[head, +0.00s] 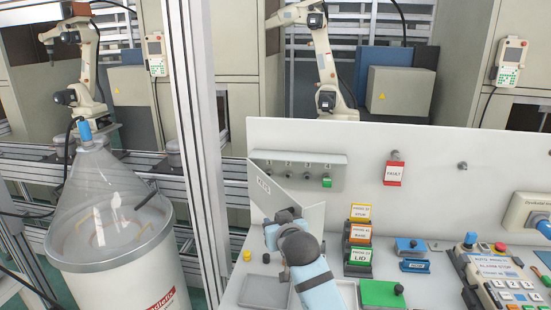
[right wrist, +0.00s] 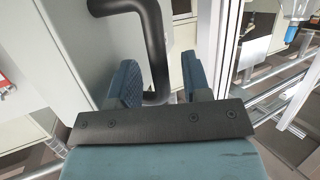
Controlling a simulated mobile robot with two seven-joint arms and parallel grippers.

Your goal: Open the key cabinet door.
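The key cabinet (head: 335,160) is on the grey panel in the head view, with a row of hooks and a green tag showing inside. My right gripper (head: 280,224) is at the door's lower front part and hides the handle there. In the right wrist view, a bent black handle (right wrist: 155,40) passes between the fingers of the right gripper (right wrist: 160,72). The fingers are apart, with gaps to the handle. My left gripper is not in view.
Below the cabinet, the bench holds labelled button blocks (head: 358,235), a green box (head: 381,294) and a grey tray (head: 264,292). A control box (head: 497,272) is at the right. A metal post (head: 200,130) and a white drum (head: 120,275) stand at the left.

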